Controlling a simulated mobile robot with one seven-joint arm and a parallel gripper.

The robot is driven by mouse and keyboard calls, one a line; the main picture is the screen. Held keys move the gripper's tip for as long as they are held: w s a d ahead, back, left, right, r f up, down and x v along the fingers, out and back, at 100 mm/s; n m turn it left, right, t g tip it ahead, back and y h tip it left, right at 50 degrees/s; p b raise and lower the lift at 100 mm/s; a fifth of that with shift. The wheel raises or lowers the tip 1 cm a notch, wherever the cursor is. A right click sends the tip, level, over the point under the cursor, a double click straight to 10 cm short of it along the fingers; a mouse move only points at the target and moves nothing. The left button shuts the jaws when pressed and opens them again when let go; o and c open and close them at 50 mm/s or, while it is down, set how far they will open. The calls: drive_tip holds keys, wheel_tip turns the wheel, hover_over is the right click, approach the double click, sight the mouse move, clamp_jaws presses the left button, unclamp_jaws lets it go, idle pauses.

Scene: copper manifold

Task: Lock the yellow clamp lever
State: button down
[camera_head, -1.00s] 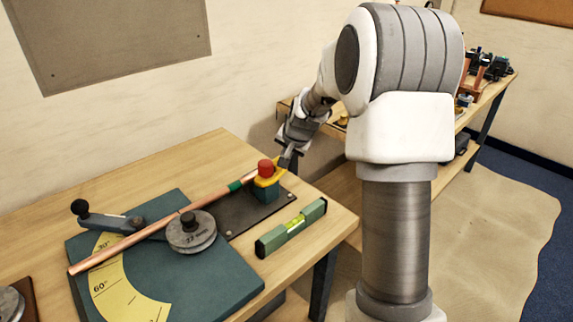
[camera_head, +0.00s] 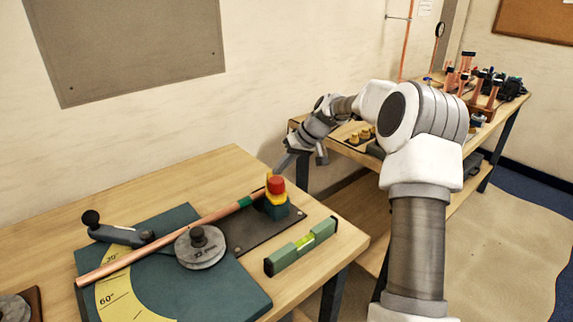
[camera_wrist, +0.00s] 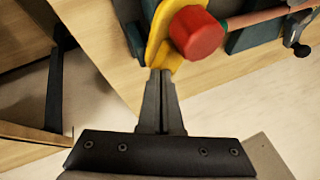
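The yellow clamp lever (camera_head: 276,198) sits on the dark green clamp block (camera_head: 281,210) under a red knob (camera_head: 276,184). In the wrist view the yellow lever (camera_wrist: 160,42) runs up beside the red knob (camera_wrist: 196,33). My gripper (camera_wrist: 160,74) has its two fingers together, with the tips at the lever's near end; they look to be touching it. In the head view my gripper (camera_head: 281,167) is behind the knob and reaches in from the back right. The lever's far part is partly hidden by the knob.
A copper pipe (camera_head: 165,239) runs from the clamp across the green bender plate (camera_head: 225,288) with its round former (camera_head: 199,247). A green spirit level (camera_head: 301,246) lies at the bench's right edge. A second bench with brass fittings (camera_head: 361,135) stands behind my arm.

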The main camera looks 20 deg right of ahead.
drive_tip(key=n, duration=0.1)
drive_tip(key=a+n+g+y+p, duration=0.1)
drive_tip(key=n, duration=0.1)
drive_tip(key=shift+w+a, duration=0.25)
drive_tip(key=shift+w, duration=0.05)
drive_tip(key=shift+a, duration=0.2)
drive_tip(key=shift+a+p, duration=0.15)
drive_tip(key=shift+p, duration=0.15)
drive_tip(key=shift+w, duration=0.1)
